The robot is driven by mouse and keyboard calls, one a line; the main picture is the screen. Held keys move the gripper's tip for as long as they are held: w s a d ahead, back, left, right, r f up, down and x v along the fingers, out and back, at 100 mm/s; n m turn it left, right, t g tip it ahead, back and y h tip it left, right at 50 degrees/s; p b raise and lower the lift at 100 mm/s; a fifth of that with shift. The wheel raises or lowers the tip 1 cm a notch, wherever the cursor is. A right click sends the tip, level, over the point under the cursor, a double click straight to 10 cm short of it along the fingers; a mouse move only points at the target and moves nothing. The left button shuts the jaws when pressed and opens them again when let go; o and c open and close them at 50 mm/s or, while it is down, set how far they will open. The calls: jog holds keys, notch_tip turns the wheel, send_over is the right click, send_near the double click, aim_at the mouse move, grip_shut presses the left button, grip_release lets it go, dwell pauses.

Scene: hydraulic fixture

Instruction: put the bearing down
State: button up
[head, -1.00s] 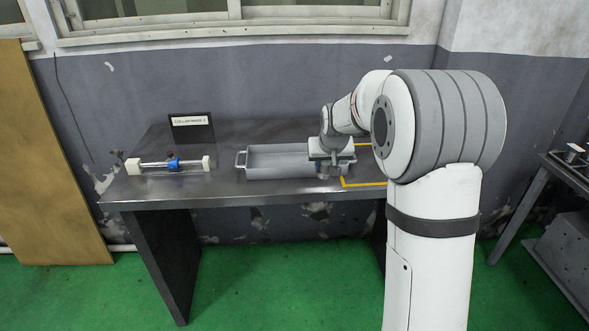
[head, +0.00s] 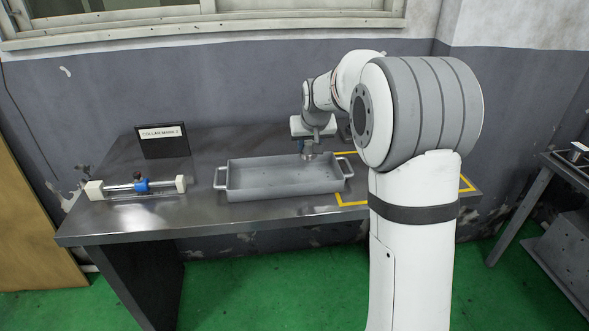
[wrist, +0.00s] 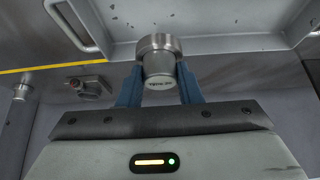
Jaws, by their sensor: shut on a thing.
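My gripper (wrist: 160,78) has blue fingers shut on the bearing (wrist: 158,46), a short silver cylinder with a wider rim and small dark lettering. In the head view my gripper (head: 308,150) points down at the back right of the grey tray (head: 285,188). The bearing (head: 308,156) shows there as a small metal piece beneath it. In the wrist view the tray's wall (wrist: 222,44) lies behind the bearing. I cannot tell whether the bearing is above the tray's inside or just behind its rim. The tray's visible floor looks empty.
A rod fixture with white end blocks and a blue clamp (head: 140,185) lies at the table's left. A dark sign (head: 162,141) stands behind it. Yellow tape (head: 352,204) marks an area right of the tray, partly hidden by my arm. A small metal part (wrist: 90,86) lies near the tape.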

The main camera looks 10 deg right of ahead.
notch_tip(320, 180, down, 3)
jog(key=shift+r, duration=0.2)
jog(key=shift+f, duration=2.55)
jog(key=shift+f, duration=0.15)
jog(key=o, duration=1)
